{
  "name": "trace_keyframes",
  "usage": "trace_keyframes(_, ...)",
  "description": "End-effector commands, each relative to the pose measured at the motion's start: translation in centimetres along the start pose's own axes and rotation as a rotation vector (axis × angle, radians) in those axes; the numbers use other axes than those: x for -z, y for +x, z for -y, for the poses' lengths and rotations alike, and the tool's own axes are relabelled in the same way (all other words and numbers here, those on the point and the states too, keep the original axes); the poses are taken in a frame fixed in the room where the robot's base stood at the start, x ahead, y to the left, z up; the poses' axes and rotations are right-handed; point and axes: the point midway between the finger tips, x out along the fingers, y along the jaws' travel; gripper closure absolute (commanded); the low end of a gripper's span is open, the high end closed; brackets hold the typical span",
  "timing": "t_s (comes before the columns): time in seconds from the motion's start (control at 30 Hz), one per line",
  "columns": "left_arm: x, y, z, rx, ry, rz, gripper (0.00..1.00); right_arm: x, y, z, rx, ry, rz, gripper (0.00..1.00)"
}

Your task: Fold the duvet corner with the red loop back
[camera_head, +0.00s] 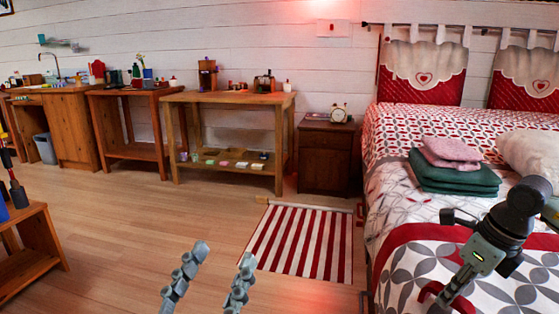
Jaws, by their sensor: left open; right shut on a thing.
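The duvet (405,275) is white with grey petal shapes and a red band, and covers the near part of the bed. A red loop (428,287) shows at the fingers of my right gripper (446,296). That gripper reaches down over the duvet and is shut on the loop; its fingertips are partly hard to make out. The duvet's near edge runs out of the picture. My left gripper (208,286) is open and empty, above the floor left of the bed, with its two fingers well apart.
Folded green towels (455,180) with a pink one (451,153) on top lie on the bed, near a pale pillow (532,155). A red-striped rug (303,242) lies beside the bed. A nightstand (325,158) stands behind it.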

Motion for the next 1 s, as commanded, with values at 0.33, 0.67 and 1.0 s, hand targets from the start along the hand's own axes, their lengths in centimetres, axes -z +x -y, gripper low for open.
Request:
trace_keyframes(0.33, 1.7, 0.7, -0.1, -0.001, 0.000, -0.001, 0.48, -0.4, -1.6, 1.2, -0.097, 0.028, 0.003, 1.00)
trace_keyframes(0.67, 3.8, 1.6, -0.2, 0.000, -0.001, 0.000, 0.48, -0.8, -3.3, 2.8, -0.214, 0.062, 0.001, 1.00)
trace_keyframes(1.0, 4.0, 1.6, -0.2, 0.000, -0.001, -0.001, 0.48, -0.8, -3.4, 3.2, -0.244, 0.068, 0.001, 1.00)
